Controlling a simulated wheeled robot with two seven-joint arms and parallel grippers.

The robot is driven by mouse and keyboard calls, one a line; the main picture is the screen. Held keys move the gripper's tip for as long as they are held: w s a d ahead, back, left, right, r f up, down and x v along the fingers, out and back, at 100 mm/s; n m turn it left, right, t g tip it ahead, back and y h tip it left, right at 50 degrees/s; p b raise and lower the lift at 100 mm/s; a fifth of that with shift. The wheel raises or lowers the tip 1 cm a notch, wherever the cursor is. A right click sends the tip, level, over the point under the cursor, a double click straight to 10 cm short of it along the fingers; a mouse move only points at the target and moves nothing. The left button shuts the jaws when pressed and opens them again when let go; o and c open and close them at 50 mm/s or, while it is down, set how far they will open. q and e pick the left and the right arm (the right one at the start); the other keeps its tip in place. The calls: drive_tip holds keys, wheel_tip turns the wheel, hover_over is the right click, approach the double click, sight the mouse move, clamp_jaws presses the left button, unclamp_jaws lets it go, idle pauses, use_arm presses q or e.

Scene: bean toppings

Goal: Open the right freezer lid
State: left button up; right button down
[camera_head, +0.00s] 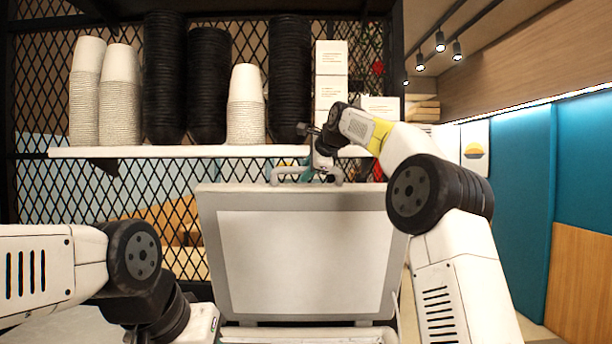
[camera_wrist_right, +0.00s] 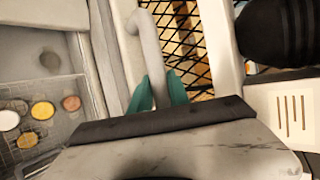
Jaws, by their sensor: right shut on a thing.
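The freezer lid (camera_head: 303,262) is a pale grey panel with a lighter inner face. It stands raised, nearly upright, in the middle of the head view. Its curved grey handle (camera_head: 292,171) is at the top edge; it also shows in the right wrist view (camera_wrist_right: 147,38). My right gripper (camera_head: 318,164) is at the handle, and its green fingers (camera_wrist_right: 158,92) are closed around the bar in the wrist view. My left arm is at the lower left, and its fingers do not show.
Behind the lid, a white shelf (camera_head: 200,152) bears stacked white cups (camera_head: 119,95), black cup stacks (camera_head: 208,85) and white boxes (camera_head: 331,60). A black mesh (camera_head: 60,190) backs it. The right wrist view shows several coloured round pieces (camera_wrist_right: 42,110) at left.

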drive_tip(key=shift+f, duration=0.2)
drive_tip(key=c, duration=1.3)
unclamp_jaws()
drive_tip(key=shift+o, duration=0.2)
drive_tip(key=shift+r, duration=0.15)
drive_tip(key=v, duration=0.7)
drive_tip(key=shift+s+d+r, duration=0.15)
drive_tip(key=shift+s, duration=0.15)
